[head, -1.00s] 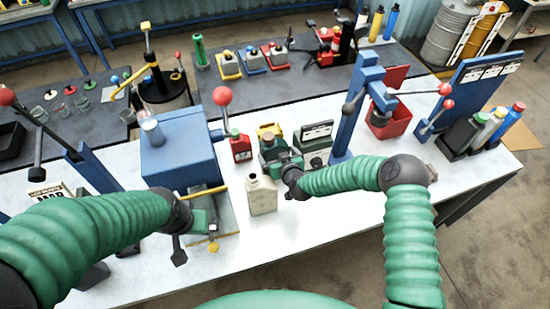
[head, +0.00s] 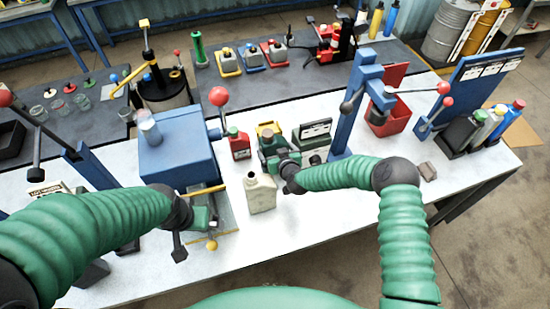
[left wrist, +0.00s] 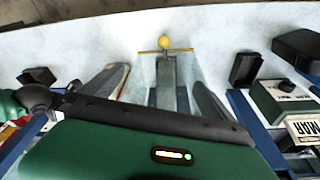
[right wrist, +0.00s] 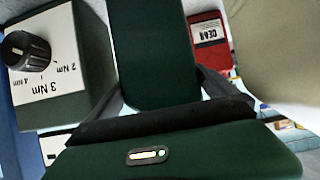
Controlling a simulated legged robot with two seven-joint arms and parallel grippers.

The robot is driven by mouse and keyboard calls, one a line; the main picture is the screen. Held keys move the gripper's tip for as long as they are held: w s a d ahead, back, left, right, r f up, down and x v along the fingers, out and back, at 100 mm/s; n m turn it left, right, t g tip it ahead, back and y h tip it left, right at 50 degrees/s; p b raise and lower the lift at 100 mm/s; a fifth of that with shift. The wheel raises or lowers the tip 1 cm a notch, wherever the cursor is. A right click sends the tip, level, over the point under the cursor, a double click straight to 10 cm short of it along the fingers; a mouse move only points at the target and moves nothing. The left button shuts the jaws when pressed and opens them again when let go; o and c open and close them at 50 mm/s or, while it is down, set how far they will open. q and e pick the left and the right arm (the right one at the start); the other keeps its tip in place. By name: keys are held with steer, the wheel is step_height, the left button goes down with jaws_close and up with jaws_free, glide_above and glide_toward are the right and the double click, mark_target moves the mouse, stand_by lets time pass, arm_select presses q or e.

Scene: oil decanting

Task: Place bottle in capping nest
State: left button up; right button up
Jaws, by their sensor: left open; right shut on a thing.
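A cream bottle (head: 261,194) with an open dark mouth stands upright on the white bench; it also shows blurred in the right wrist view (right wrist: 285,50). My right gripper (head: 275,154) is just behind it, shut on a dark green object (right wrist: 153,50) that lies between its fingers. The lower end of that object is hidden, and I cannot tell whether it touches the bench. A yellow piece (head: 268,130), possibly the capping nest, shows just behind it. My left gripper (head: 200,216) is open by the blue press, its fingers either side of a grey bar with a yellow handle (left wrist: 165,46).
A red bottle (head: 239,145) stands left of my right gripper. A dark box with a torque knob (right wrist: 27,52) is close beside it. The blue press (head: 180,145) and blue column (head: 349,115) flank the work area. The bench front right of the cream bottle is clear.

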steer(key=shift+w+r, duration=0.15)
steer(key=shift+r, duration=0.1)
